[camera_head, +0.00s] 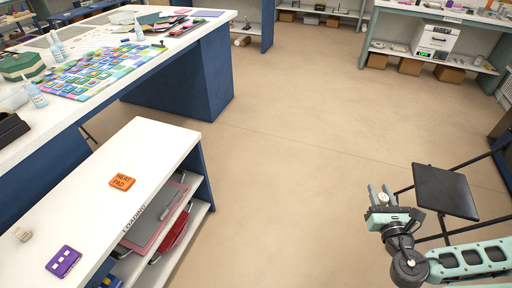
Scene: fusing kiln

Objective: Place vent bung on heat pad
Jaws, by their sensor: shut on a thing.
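The heat pad (122,182) is a small orange square with dark lettering, lying flat on the white top of the low shelf unit. Nothing lies on it. My gripper (380,191) is at the right of the picture, over the floor and well away from the pad. It is shut on a small pale piece, which I take to be the vent bung (383,199). The jaws hide part of the piece.
The white low unit (150,150) also bears a purple block (63,262) and a small beige object (23,235). A crowded worktable (205,28) stands behind it. A dark-seated stool (445,191) is beside my gripper. The middle floor is clear.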

